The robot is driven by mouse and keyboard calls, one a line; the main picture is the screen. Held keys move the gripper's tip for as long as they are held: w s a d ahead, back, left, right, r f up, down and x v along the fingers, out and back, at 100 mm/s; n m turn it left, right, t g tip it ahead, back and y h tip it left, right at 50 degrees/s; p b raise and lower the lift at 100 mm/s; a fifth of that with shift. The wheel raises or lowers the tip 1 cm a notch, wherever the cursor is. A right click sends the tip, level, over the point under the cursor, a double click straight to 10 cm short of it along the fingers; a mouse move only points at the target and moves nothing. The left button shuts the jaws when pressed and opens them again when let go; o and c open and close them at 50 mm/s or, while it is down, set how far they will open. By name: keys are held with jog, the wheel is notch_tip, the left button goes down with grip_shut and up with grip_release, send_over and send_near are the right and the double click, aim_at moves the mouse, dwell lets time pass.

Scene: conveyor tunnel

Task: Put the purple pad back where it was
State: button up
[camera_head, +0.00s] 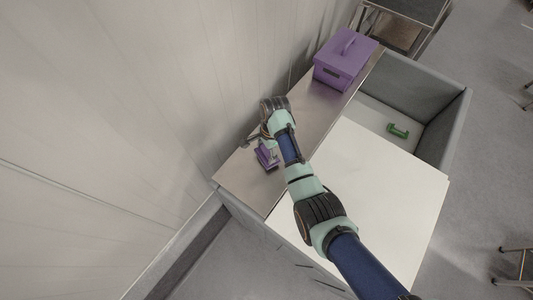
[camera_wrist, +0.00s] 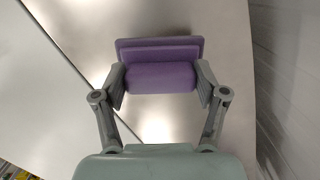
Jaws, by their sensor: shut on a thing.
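The purple pad (camera_wrist: 160,76) is a small block with a wider, darker plate along its far side. My gripper (camera_wrist: 161,82) is shut on it, with one finger against each end in the wrist view. In the head view my gripper (camera_head: 258,148) is over the near left part of the metal shelf (camera_head: 309,115), and the purple pad (camera_head: 266,157) shows at its fingers. I cannot tell whether the pad touches the shelf or is held just above it.
A purple box with a handle (camera_head: 344,59) stands at the far end of the shelf. A white panel (camera_head: 372,190) lies beside the shelf. A green object (camera_head: 398,131) lies in the grey-walled bin (camera_head: 436,112). The wall (camera_head: 150,90) is close on the left. The shelf's middle is clear.

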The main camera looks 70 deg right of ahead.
jog(key=shift+f, duration=1.15)
jog(key=shift+f, duration=0.1)
jog(key=o, duration=1.6)
jog(key=shift+c, duration=0.2)
jog(key=r+p, duration=0.1)
jog(key=r, duration=0.7)
jog(key=s+d+r+p, duration=0.1)
jog(key=r, duration=0.3)
jog(key=shift+r+p, duration=0.1)
jog(key=shift+p, duration=0.2)
